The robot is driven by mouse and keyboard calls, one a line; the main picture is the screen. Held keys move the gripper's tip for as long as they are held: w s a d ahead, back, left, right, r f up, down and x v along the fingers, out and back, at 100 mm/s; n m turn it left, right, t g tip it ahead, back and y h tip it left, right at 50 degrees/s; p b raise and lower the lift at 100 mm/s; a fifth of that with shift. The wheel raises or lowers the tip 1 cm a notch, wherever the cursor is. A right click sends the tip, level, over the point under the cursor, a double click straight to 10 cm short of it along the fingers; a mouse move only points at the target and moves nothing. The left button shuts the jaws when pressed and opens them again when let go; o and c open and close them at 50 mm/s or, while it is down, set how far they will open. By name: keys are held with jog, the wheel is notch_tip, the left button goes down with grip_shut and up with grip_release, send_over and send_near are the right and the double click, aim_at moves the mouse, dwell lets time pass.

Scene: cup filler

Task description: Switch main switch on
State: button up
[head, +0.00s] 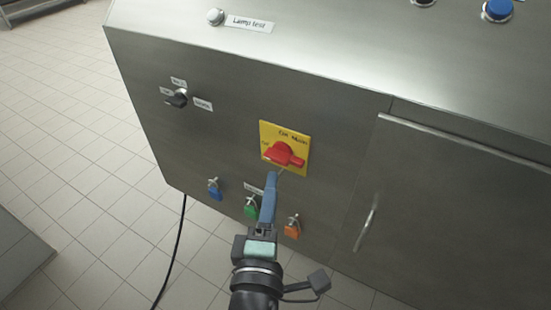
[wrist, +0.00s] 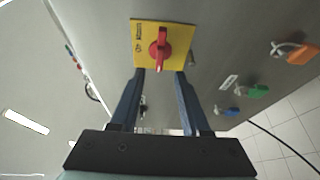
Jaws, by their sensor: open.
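The main switch is a red rotary knob (head: 284,154) on a yellow plate (head: 270,132), mounted on the front of a steel cabinet. In the head view the knob's handle lies roughly crosswise, tilted a little. The knob (wrist: 160,48) and plate (wrist: 142,30) also show in the wrist view, ahead of the fingertips. My gripper (head: 272,176) points at the switch from below in the head view. In the wrist view my gripper (wrist: 160,72) has its two blue fingers apart, with nothing between them. The fingertips look close to the plate; I cannot tell whether they touch it.
Blue (head: 215,190), green (head: 251,209) and orange (head: 292,229) padlocks hang below the switch, close to my gripper. A black selector knob (head: 177,98) is at the left. A door handle (head: 368,223) sticks out at the right. A black cable (head: 178,250) runs down to the tiled floor.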

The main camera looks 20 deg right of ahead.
aim_at(276, 162)
jog(key=x, duration=0.7)
jog(key=shift+w+d, duration=0.1)
jog(key=shift+w, duration=0.15)
grip_shut()
